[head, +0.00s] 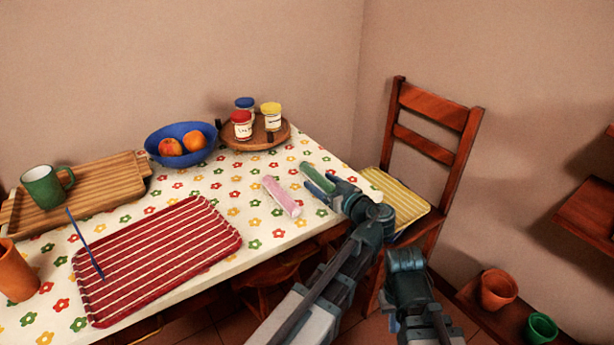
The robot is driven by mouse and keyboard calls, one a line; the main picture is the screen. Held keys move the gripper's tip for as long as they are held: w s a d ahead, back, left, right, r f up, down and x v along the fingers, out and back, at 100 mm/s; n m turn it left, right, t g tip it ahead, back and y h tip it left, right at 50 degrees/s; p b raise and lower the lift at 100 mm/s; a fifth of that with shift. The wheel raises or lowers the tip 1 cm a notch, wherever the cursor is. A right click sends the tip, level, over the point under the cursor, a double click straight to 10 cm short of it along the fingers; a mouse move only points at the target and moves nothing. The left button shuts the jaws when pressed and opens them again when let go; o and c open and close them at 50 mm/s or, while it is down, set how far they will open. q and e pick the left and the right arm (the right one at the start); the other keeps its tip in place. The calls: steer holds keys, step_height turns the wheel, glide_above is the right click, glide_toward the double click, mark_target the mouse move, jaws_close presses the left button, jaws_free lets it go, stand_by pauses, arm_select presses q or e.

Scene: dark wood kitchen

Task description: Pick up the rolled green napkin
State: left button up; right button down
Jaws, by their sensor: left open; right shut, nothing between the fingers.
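The rolled green napkin (317,177) lies on the flowered tablecloth near the table's right end, partly hidden by my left gripper. My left gripper (326,187) is open, with its fingers right at the napkin's near end. I cannot tell whether they touch it or whether it lies between them. A rolled pink napkin (282,196) lies just left of it. My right gripper (402,297) is shut and empty at the bottom, in front of the table and away from the napkins; its fingers are hard to make out.
A red striped tray (160,257) with a blue stick lies to the left. A blue fruit bowl (181,145) and a round wooden board (282,137) with jars stand behind. A chair (430,150) with a yellow cushion stands at the right. Cloth behind the napkins is clear.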

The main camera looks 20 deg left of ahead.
arm_select(q)
steer(key=shift+w+a, duration=0.15)
steer(key=shift+c, duration=0.2)
jaws_close()
steer(key=shift+r, duration=0.2)
